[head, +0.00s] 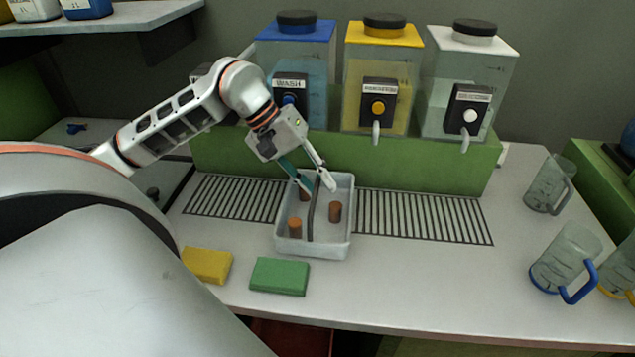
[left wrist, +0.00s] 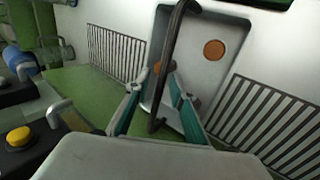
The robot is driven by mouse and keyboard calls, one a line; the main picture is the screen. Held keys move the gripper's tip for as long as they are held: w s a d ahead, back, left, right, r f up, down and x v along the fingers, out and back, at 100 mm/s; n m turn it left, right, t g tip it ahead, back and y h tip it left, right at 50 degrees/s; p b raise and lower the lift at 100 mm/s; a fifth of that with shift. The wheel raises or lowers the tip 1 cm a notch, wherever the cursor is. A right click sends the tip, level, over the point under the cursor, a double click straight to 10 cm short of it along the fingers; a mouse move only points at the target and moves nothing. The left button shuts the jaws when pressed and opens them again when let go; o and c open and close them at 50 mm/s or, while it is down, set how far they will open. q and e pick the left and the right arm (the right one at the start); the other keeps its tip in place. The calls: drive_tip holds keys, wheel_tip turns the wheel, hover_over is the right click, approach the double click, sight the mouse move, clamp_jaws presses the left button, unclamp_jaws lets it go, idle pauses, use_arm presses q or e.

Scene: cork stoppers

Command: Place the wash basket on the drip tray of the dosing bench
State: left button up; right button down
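The wash basket (head: 341,240) is a pale grey tray with a dark arched handle (head: 312,208) and brown cork stoppers inside. It sits across the slatted drip tray (head: 425,216), whose slats show on both sides; its front end reaches past the drip tray's front edge. My left gripper (head: 318,185) is over the back part of the basket. In the left wrist view the teal-padded fingers (left wrist: 153,92) stand apart, with the handle (left wrist: 163,70) passing between them; contact is unclear. The basket's floor (left wrist: 205,75) also shows there. My right gripper is not in view.
Three dispensers, blue (head: 297,60), yellow (head: 384,65) and white (head: 470,75), stand behind on a green base. A yellow sponge (head: 207,265) and green sponge (head: 279,277) lie in front. Jugs (head: 565,258) stand at the right. The bench front centre-right is clear.

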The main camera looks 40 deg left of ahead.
use_arm(q)
drive_tip(key=shift+r, duration=0.2)
drive_tip(key=shift+a+r, duration=0.2)
drive_tip(key=shift+r, duration=0.05)
drive_tip(key=b+v, duration=0.1)
drive_tip(key=v, duration=1)
drive_tip(key=shift+r, duration=0.2)
drive_tip(key=shift+s, duration=0.1)
